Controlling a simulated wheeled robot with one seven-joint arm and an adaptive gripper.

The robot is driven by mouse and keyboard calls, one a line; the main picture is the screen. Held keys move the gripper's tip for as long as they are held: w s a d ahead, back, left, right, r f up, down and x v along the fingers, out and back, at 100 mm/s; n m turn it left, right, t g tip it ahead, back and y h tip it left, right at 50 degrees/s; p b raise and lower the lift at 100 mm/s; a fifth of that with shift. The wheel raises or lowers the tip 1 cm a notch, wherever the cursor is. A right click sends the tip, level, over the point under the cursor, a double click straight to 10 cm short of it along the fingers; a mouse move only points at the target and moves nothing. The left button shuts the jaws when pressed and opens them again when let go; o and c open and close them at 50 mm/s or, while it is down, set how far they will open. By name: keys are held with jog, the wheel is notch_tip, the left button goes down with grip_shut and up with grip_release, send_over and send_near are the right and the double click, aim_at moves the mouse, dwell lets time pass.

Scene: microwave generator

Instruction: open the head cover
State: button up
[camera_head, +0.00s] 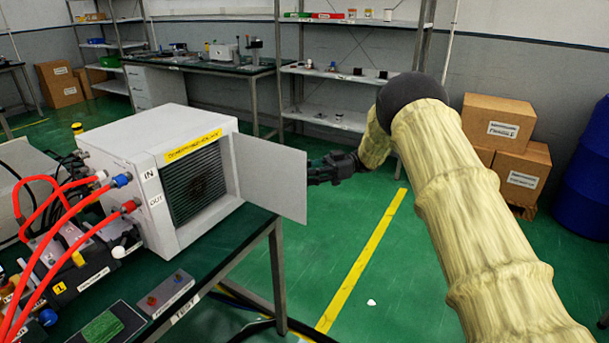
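A white box-shaped unit (140,190) stands on the dark green table. Its front has a dark ribbed grille (196,186) under a yellow label, with "IN" and "OUT" marked on the left face. A flat white cover panel (272,180) stands swung out from the right edge of the front, leaving the grille exposed. My gripper (318,172) is dark and small in the picture, at the panel's right edge. Its fingertips are partly hidden at the panel, so I cannot tell whether they touch or grip it.
Red hoses (55,235) run from the unit's left side to equipment on the table. The table (235,265) ends just right of the unit. Green floor with a yellow line (362,262) is open beyond. Cardboard boxes (500,125) and a blue barrel (590,185) stand at right.

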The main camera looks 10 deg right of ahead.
jog(key=shift+r, duration=0.2)
jog(key=v, duration=1.2)
jog(key=shift+f, duration=0.2)
dwell(0.4)
